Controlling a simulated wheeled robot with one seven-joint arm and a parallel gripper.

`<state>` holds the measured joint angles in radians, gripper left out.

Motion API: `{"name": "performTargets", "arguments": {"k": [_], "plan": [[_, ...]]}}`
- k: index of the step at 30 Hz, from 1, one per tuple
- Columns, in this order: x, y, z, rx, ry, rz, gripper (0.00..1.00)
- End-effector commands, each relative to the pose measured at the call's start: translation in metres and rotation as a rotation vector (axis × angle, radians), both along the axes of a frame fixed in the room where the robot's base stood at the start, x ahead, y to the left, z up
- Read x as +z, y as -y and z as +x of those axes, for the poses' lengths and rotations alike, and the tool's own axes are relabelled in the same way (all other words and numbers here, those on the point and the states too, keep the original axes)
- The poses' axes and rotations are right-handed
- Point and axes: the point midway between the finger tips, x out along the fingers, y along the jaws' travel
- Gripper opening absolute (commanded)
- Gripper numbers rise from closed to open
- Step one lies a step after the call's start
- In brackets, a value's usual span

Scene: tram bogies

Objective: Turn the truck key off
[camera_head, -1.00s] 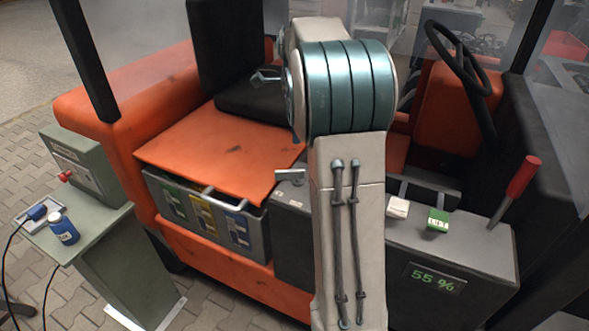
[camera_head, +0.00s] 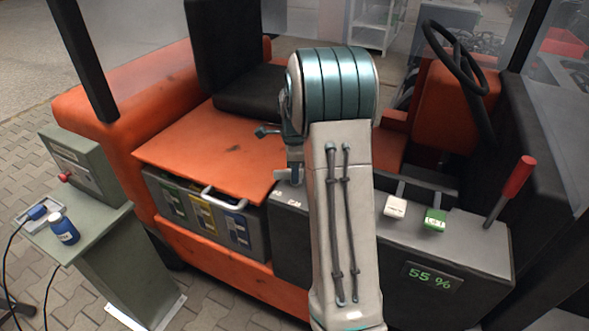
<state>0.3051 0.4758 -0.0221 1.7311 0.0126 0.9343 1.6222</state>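The truck is orange, with a dark console (camera_head: 460,262) along its near side. Small white labels (camera_head: 295,203) show on the console's left end, beside my arm. I cannot make out the key there; my arm covers part of the console. A small grey metal piece (camera_head: 283,174) juts out just above the labels, and I cannot tell what it is. The end of my arm is mostly hidden behind its own large teal-banded joint. A small teal part, seemingly of my gripper (camera_head: 267,132), shows left of that joint, above the orange cover. Its fingers are not clear.
A battery tray (camera_head: 205,215) with a white handle sits under the orange cover (camera_head: 215,150). White and green lever knobs, a red-handled lever (camera_head: 515,185) and a "55 %" display (camera_head: 430,277) are at right. A green-grey stand (camera_head: 120,250) holds a blue bottle (camera_head: 63,228) at left.

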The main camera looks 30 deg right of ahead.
Motion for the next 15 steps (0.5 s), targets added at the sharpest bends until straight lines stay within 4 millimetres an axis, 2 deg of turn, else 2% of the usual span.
{"name": "performTargets", "arguments": {"k": [5,6,9,15], "plan": [[-0.0002,0.0000,-0.0001,0.000,0.000,0.000,0.33],[-0.0002,0.0000,-0.0001,0.000,0.000,0.000,0.30],[-0.0001,0.0000,-0.0001,0.000,0.000,0.000,0.02],[0.0001,0.0000,-0.0001,0.001,0.000,0.000,0.00]]}}
